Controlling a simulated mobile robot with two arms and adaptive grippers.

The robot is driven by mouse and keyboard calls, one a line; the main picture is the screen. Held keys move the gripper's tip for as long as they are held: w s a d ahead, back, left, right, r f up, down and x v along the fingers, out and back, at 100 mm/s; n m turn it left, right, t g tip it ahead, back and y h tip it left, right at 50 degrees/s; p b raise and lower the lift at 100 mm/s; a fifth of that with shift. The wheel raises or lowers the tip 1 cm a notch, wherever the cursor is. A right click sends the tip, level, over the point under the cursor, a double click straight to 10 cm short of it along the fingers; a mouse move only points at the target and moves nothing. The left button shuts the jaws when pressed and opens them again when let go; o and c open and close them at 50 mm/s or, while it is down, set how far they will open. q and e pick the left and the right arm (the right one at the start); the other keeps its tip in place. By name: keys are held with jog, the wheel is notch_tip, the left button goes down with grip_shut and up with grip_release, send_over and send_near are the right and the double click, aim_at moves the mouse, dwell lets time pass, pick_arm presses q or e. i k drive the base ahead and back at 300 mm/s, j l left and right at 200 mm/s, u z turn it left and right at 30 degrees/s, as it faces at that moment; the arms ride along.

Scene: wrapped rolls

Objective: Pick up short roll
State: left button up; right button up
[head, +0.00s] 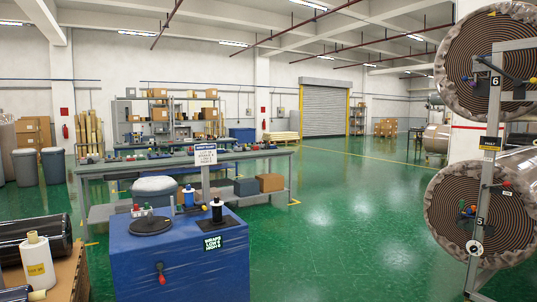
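A short white roll (37,262) with a yellow label and a narrower core at its top stands upright at the lower left. It is on or beside a brown cardboard surface (66,278). A glossy black wrapped roll (36,238) lies behind it. Another dark, shiny shape (15,294) is cut off at the bottom left corner. Neither of my grippers shows in the head view.
A blue machine (180,262) with knobs and a red handle stands front centre. A long grey workbench (235,156) is behind it. A metal rack (486,170) with large wrapped rolls (478,210) is at right. Green floor is open centre right.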

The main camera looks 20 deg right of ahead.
aim_at(35, 253)
jog(key=z, duration=0.2)
jog(key=i+j, duration=0.15)
jog(key=j, duration=0.4)
jog(key=i+j+u, duration=0.15)
jog(key=j, duration=0.4)
jog(key=i+j, duration=0.2)
jog(key=j, duration=0.3)
jog(key=i+j+u, duration=0.15)
jog(key=j, duration=0.35)
jog(key=i+j, duration=0.25)
jog(key=j, duration=0.25)
jog(key=i+j+u, duration=0.15)
jog(key=j, duration=0.35)
jog(key=i+j, duration=0.3)
jog(key=j, duration=0.2)
jog(key=i+j+u, duration=0.15)
jog(key=j, duration=0.3)
jog(key=i, duration=0.1)
